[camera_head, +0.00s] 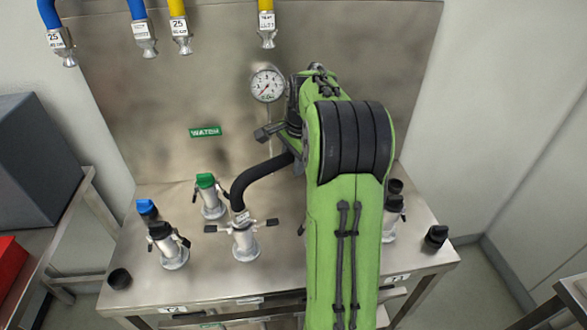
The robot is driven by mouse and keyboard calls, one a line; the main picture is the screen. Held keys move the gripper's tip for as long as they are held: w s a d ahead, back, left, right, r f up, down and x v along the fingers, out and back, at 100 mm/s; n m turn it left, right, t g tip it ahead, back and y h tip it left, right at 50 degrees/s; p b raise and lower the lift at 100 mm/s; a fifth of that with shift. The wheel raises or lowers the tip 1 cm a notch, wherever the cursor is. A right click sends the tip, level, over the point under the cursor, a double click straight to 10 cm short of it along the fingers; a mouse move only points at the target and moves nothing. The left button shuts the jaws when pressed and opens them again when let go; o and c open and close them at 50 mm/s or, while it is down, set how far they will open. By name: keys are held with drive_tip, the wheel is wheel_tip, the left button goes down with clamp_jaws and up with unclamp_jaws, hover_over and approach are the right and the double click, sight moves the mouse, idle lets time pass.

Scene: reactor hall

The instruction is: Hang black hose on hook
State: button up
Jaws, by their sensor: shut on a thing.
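The black hose (262,174) rises from a metal coupling (244,240) on the steel bench and bends right toward my arm. Its upper end passes behind my arm and is hidden. My gripper (270,132) is a dark shape left of my green arm, in front of the steel back panel and just below the gauge. It is shut on the black hose near the hose's upper part, though the fingers are small and partly covered. No hook can be made out in this view.
Blue (137,10) and yellow hoses (262,8) hang at the top of the back panel (170,100). A pressure gauge (266,85) is close to my gripper. Several capped fittings, including a green-capped one (207,182), stand on the bench (200,285). A grey box (35,160) is at left.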

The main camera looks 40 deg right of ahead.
drive_tip(key=shift+f, duration=0.25)
drive_tip(key=shift+f, duration=0.2)
drive_tip(key=o, duration=1.2)
drive_tip(key=shift+c, duration=0.2)
